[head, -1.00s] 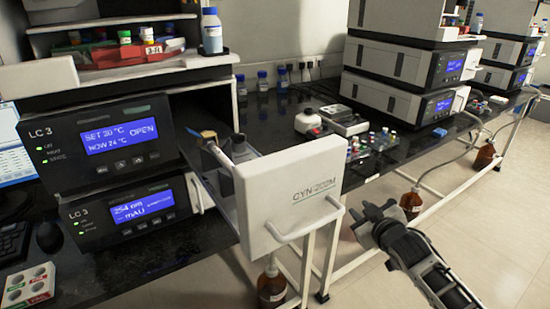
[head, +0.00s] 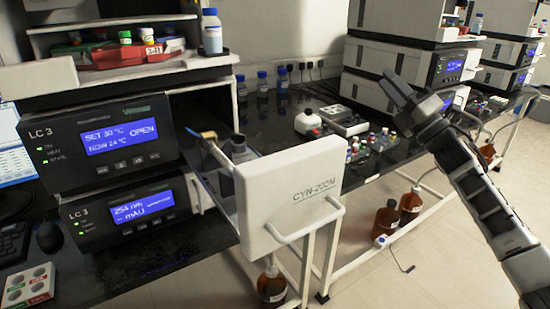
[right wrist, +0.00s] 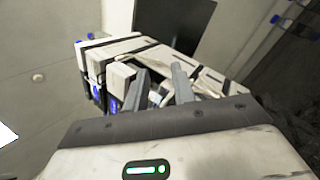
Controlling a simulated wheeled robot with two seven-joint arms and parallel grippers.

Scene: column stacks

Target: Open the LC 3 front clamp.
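The LC 3 stack (head: 115,140) is at the left of the head view; its upper display reads SET 30 °C, NOW 24 °C, OPEN. Its drawer, with a white front panel (head: 290,200) marked CYN-202M and a bar handle, is pulled out. In the drawer lie a pale rod-like part with a yellowish end (head: 203,135) and a dark grey block (head: 240,148). I cannot tell the front clamp apart clearly; the panel hides part of the inside. My right gripper (head: 388,88) is raised to the right of the drawer, empty. In the right wrist view its fingers (right wrist: 158,80) are apart. My left gripper is out of view.
Small vials (head: 370,145) and a white device (head: 307,122) stand on the black bench right of the drawer. More instrument stacks (head: 395,70) stand behind my right gripper. Brown bottles (head: 387,220) sit below the bench. The floor at right is open.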

